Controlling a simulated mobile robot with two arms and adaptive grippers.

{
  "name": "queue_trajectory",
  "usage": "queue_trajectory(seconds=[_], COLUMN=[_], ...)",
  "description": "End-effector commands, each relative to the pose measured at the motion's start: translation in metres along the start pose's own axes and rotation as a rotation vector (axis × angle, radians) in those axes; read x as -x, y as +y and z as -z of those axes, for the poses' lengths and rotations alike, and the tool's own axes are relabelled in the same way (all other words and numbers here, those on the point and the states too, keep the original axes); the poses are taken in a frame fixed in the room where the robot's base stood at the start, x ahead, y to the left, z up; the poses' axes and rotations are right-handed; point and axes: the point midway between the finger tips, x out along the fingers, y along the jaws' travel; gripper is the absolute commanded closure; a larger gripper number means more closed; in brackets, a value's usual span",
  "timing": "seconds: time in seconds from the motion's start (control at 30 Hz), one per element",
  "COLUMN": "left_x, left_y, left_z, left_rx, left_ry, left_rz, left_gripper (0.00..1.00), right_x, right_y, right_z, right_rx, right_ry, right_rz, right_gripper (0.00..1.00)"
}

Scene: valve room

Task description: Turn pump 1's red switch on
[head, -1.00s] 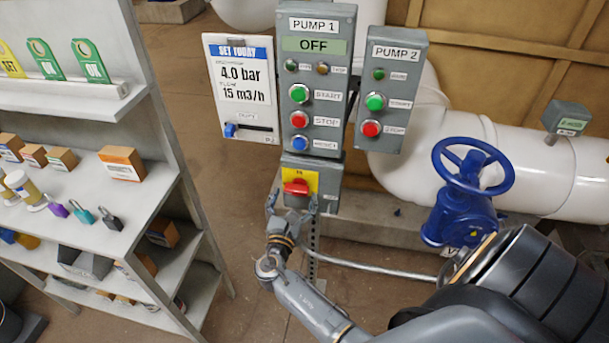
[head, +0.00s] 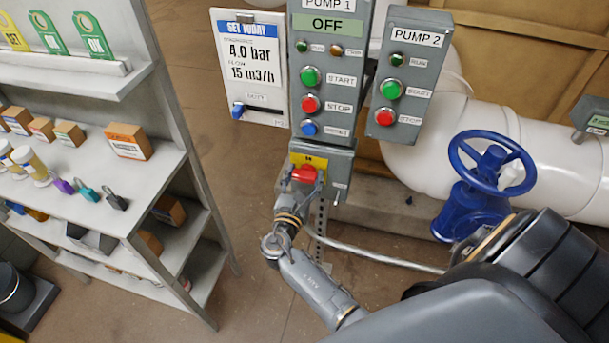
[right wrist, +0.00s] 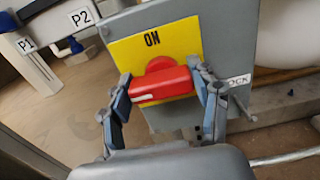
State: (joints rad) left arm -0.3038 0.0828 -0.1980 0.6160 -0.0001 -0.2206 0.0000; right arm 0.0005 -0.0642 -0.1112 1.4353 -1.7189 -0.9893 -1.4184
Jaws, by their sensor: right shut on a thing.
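Pump 1's red switch (head: 304,174) sits on a yellow plate (head: 318,161) on a small grey box below the pump 1 panel (head: 335,83). In the right wrist view the red switch handle (right wrist: 162,85) lies nearly level, with the word ON on the yellow plate above it. My right gripper (right wrist: 163,92) has a finger at each end of the handle and is shut on it. In the head view the right gripper (head: 299,186) reaches the switch from below. The pump 1 display reads OFF. My left gripper is not in view.
The pump 2 panel (head: 408,75) hangs just right of pump 1's. A white set-today board (head: 251,65) hangs to the left. A blue valve wheel (head: 491,162) and white pipe stand at right. A shelf (head: 105,190) with boxes and padlocks fills the left.

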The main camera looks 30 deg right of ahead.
Motion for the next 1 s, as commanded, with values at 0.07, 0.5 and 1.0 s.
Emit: queue_trajectory(seconds=[0.07, 0.5, 1.0], left_x=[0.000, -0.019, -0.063], left_y=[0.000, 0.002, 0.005], left_z=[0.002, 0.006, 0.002], left_rx=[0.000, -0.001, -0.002], left_ry=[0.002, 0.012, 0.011], left_rz=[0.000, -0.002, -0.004], left_gripper=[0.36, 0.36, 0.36], right_x=[0.000, -0.001, -0.001], right_y=[0.000, -0.001, -0.002], right_z=[0.000, 0.002, 0.003], right_rx=[-0.002, -0.179, -0.645], right_ry=[0.000, -0.002, -0.003], right_rz=[-0.001, -0.001, -0.001], right_gripper=[0.70, 0.70, 0.70])
